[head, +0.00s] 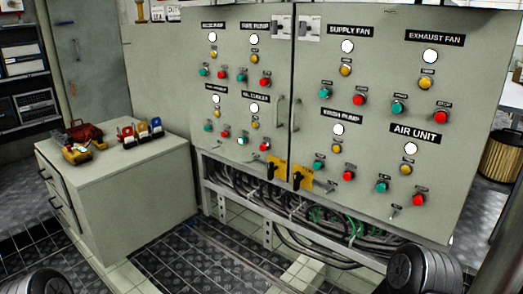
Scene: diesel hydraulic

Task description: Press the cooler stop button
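A grey two-door control cabinet (384,120) stands ahead. Its left door carries a section whose small label (255,95) seems to end in "cooler". Below the label are a white lamp (254,108), a yellow lamp (254,125), a bright green button (243,141) and the red cooler stop button (265,147). Nothing covers or touches the red button. Neither of my grippers shows; only dark rounded parts of my arms appear at the bottom left and bottom right corners, well apart from the cabinet's buttons.
Similar button groups surround the cooler section, including the air unit (415,134). Door handles (280,112) and black-and-yellow switches (302,178) lie nearby. Cables (340,225) hang below. A grey drawer cabinet (135,185) with tools stands left. The floor between is clear.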

